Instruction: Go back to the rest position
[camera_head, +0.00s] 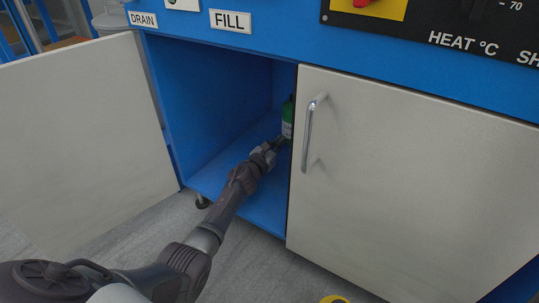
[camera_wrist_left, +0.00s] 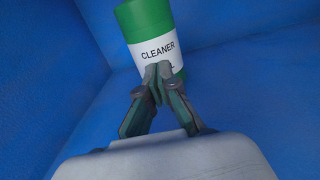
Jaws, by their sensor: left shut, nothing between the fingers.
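My left gripper (camera_head: 281,141) reaches into the open blue cabinet, low and near its right side. In the left wrist view the left gripper (camera_wrist_left: 157,70) is shut with nothing between its fingertips. A green bottle (camera_head: 288,117) with a white label stands inside the cabinet, partly hidden behind the closed right door. In the left wrist view the bottle (camera_wrist_left: 148,18) reads CLEANER, and the fingertips are in front of its label. I cannot tell whether they touch it. My right gripper does not show.
The left cabinet door (camera_head: 80,130) stands wide open. The right door (camera_head: 410,190) with a metal handle (camera_head: 308,132) is closed, close to my left gripper's right. The cabinet floor (camera_head: 222,176) is clear to the left. A yellow object (camera_head: 334,299) shows at the bottom edge.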

